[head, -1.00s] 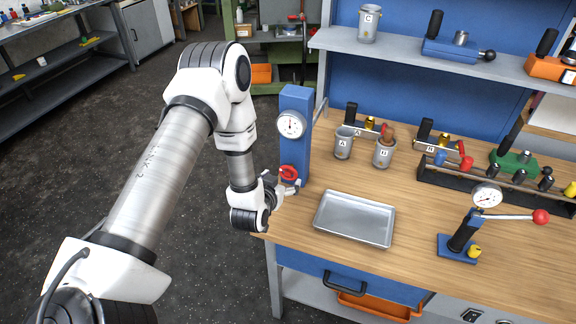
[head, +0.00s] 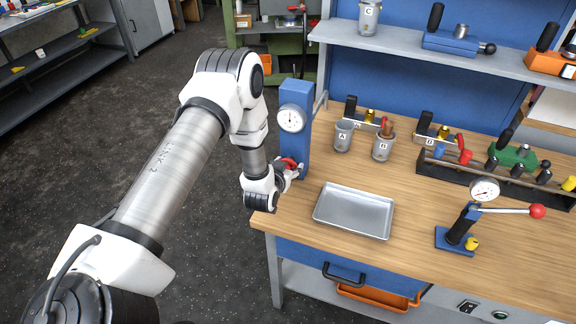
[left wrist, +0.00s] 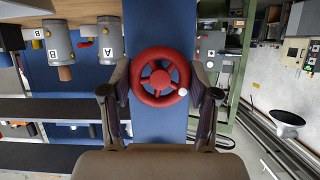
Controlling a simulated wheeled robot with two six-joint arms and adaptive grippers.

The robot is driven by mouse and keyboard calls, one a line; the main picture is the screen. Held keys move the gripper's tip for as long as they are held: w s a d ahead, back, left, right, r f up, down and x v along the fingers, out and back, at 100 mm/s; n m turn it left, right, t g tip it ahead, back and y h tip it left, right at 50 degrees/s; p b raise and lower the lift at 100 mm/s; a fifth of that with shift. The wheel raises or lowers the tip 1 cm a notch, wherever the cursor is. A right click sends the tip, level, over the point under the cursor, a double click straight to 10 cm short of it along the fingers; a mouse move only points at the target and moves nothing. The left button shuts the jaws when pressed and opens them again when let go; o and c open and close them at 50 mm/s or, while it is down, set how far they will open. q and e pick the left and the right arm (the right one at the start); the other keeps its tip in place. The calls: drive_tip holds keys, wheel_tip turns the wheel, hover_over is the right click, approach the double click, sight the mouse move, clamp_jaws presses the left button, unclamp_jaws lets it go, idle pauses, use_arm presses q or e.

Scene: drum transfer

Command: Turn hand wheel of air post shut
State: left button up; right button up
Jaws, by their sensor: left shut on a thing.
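The blue air post (head: 294,150) stands at the table's left edge with a round white gauge (head: 292,118) near its top. Its red hand wheel (head: 288,163) sits low on the post and is partly hidden by my left gripper (head: 287,172) in the head view. In the left wrist view the wheel (left wrist: 160,77) is centred in front of the post, with a small white knob on its rim. The two fingers of my left gripper (left wrist: 160,88) are at opposite sides of the rim, shut on the wheel. My right gripper does not show.
An empty metal tray (head: 354,211) lies right of the post. Grey cups A (head: 343,136) and B (head: 383,147) stand behind it. A blue hand press (head: 460,230) with a red-knobbed lever stands farther right. Floor left of the table is clear.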

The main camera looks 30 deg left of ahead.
use_arm(q)
drive_tip(key=shift+y, duration=0.3)
drive_tip(key=shift+w+d+m+y+b, duration=0.1)
drive_tip(key=shift+m+y+b, duration=0.2)
drive_tip(key=shift+m+y, duration=0.55)
drive_tip(key=shift+m+y+b, duration=0.35)
drive_tip(key=shift+m, duration=0.8)
drive_tip(key=m+y+b, duration=0.1)
drive_tip(key=m+y, duration=0.1)
drive_tip(key=m, duration=0.1)
drive_tip(key=shift+f+b, duration=0.1)
drive_tip(key=shift+b, duration=0.25)
drive_tip(key=shift+m+y+b, duration=0.4)
drive_tip(key=shift+m+b, duration=0.05)
drive_tip(key=shift+m, duration=0.45)
drive_tip(key=o, duration=1.2)
drive_tip(key=shift+d, duration=0.1)
